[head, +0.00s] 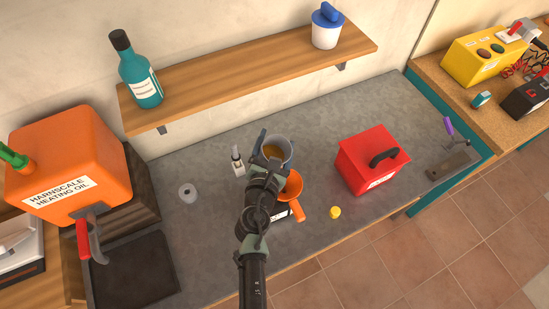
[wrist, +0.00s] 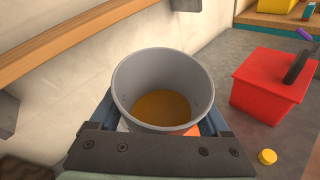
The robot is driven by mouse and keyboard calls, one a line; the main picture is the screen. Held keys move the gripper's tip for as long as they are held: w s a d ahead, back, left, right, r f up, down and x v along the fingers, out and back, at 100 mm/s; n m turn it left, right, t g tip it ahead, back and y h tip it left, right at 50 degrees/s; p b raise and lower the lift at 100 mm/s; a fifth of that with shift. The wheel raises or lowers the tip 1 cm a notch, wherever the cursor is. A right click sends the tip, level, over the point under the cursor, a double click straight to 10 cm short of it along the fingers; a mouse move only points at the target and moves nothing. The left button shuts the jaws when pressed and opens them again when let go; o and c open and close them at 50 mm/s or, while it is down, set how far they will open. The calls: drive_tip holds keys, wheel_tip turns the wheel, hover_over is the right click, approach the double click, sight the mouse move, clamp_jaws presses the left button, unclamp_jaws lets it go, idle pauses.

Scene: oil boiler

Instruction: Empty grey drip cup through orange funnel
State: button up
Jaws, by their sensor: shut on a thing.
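My gripper (head: 265,162) is shut on the grey drip cup (head: 286,148) and holds it above the workbench. In the wrist view the cup (wrist: 140,72) stands roughly upright between the fingers, with amber-brown liquid (wrist: 160,106) in its bottom. The orange funnel (head: 292,186) is just below and right of the cup in the head view, partly hidden by my wrist. Under it shows part of a dark object with a white label and an orange piece, mostly covered by my arm. In the wrist view only an orange patch (wrist: 188,130) shows beneath the cup.
A red box (head: 370,163) with a black handle stands right of the funnel. A yellow cap (head: 335,212) lies near the front edge. A small white bottle (head: 238,162) and a grey ring (head: 187,193) are left. A wooden shelf (head: 250,75) runs along the wall behind.

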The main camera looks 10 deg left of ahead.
drive_tip(key=shift+r, duration=0.1)
drive_tip(key=shift+b, duration=0.45)
drive_tip(key=shift+a+m+t+b, duration=0.1)
drive_tip(key=shift+m+t+b, duration=0.4)
drive_tip(key=shift+b, duration=0.75)
drive_tip(key=shift+w+r+m+y+b, duration=0.1)
drive_tip(key=shift+r+m+y+b, duration=0.15)
drive_tip(key=shift+m+b, duration=0.4)
drive_tip(key=shift+a+f+t+b, duration=0.1)
drive_tip(key=shift+f+t+b, duration=0.15)
drive_tip(key=shift+b, duration=1)
drive_tip(key=shift+r+m+t+b, duration=0.15)
drive_tip(key=shift+m+t+b, duration=0.3)
drive_tip(key=shift+b, duration=0.75)
drive_tip(key=shift+r+m+b, duration=0.15)
drive_tip(key=shift+m+b, duration=0.15)
drive_tip(key=shift+b, duration=0.25)
drive_tip(key=shift+m+b, duration=0.3)
drive_tip(key=shift+b, duration=0.75)
drive_tip(key=m+t+b, duration=0.1)
drive_tip(key=b, duration=0.2)
